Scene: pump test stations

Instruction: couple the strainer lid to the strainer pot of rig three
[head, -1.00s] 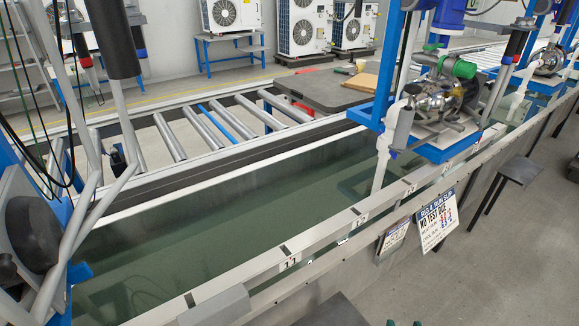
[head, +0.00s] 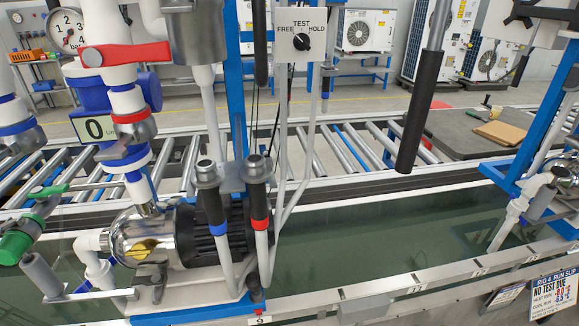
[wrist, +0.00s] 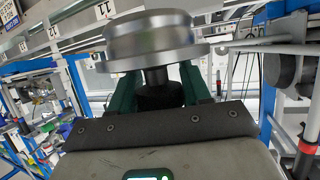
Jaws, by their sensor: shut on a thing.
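In the wrist view a round grey metal lid (wrist: 150,38) with a wide flange sits above my gripper (wrist: 158,92). The green fingers are closed on the short dark stem under the lid, and the lid hides part of the view ahead. In the head view a pump rig (head: 140,235) stands at the left, with a shiny metal pump body, a black ribbed motor (head: 205,232) and white pipes. No rig number is readable on it. I cannot tell which part is the strainer pot. My gripper is not in the head view.
A water trough (head: 370,245) with a numbered front rail runs across the picture. A roller conveyor (head: 330,150) lies behind it. Another rig (head: 540,190) with a rig 4 run slip (head: 553,294) stands at the right. A black-gripped lever (head: 412,120) hangs at centre right.

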